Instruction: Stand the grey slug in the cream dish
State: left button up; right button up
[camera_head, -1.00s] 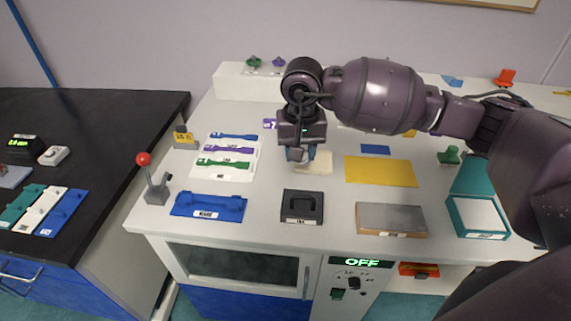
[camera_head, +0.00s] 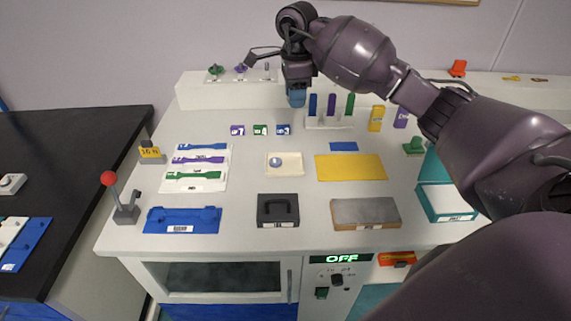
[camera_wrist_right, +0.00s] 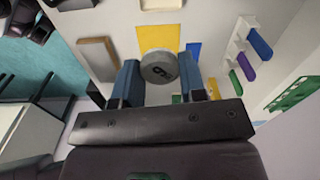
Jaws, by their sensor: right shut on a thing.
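My right gripper (camera_head: 297,101) is raised near the back ledge, above the worktop. In the right wrist view its two blue fingers (camera_wrist_right: 160,80) are shut on the grey slug (camera_wrist_right: 156,69), a round grey piece with a dark number on its face. The slug is hidden in the head view. The cream dish (camera_head: 293,169) lies flat on the worktop, apart from the gripper and nearer the front. A round blue-grey spot shows in the dish; I cannot tell whether it is a hollow or an object. My left gripper is not in view.
A rack of coloured pegs (camera_head: 328,124) stands behind. A red-knobbed lever (camera_head: 109,179) rises at the left edge.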

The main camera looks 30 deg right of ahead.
aim_at(294, 165)
notch_tip(294, 165, down, 20)
jog(key=shift+r+b, duration=0.1)
jog(key=shift+b, duration=0.55)
jog(key=shift+f, duration=0.25)
jog(key=o, duration=0.6)
jog(key=shift+r, duration=0.2)
notch_tip(294, 165, up, 12)
jog(key=shift+r+p, duration=0.1)
jog(key=shift+p, duration=0.3)
